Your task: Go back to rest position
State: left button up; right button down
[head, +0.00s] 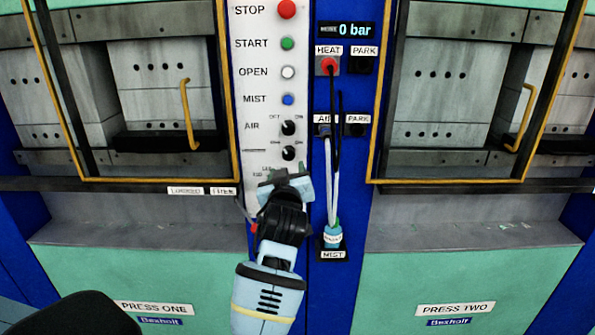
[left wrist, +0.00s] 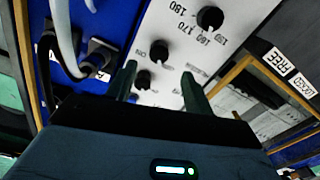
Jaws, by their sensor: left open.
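My left gripper (head: 284,182) is in front of the lower end of the white control panel (head: 262,70) in the head view. It hides the panel's lower part there. In the left wrist view my left gripper (left wrist: 160,76) has its two fingers apart, with nothing held between them. Black knobs show beyond the fingers, one of them a dial knob (left wrist: 210,18) with a number scale. I cannot tell whether the fingers touch the panel. My right gripper is not in view.
Press one (head: 140,182) is left and press two (head: 430,182) right, both with yellow-framed guards. A black cable and pale hose hang from the blue column. The hose meets a mist connector (head: 333,236) close right of my arm. A locked/free label rail (head: 150,186) is close left.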

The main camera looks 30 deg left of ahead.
pick_arm(q)
jog(key=s+d+f+m+g+h, duration=0.1)
jog(key=s+d+f+m+h, duration=0.2)
jog(key=f, duration=0.6)
jog(key=s+d+f+m+h, duration=0.2)
jog(key=s+f, duration=0.3)
jog(key=f, duration=0.4)
jog(key=s+d+f+m+g+h, duration=0.1)
jog(key=s+d+f+m+h, duration=0.2)
jog(key=f, duration=0.6)
jog(key=s+d+f+m+g+h, duration=0.1)
jog(key=s+d+f, duration=0.1)
jog(key=s+f, duration=0.3)
jog(key=s+d+f+m+g+h, duration=0.1)
jog(key=s+d+f, duration=0.2)
jog(key=s, duration=0.9)
jog(key=s+d+f+m+g+h, duration=0.1)
jog(key=s+d+f+g, duration=0.1)
jog(key=s+f, duration=0.6)
jog(key=shift+s+d+m, duration=0.3)
jog(key=shift+s+d, duration=0.05)
jog(key=shift+s, duration=0.4)
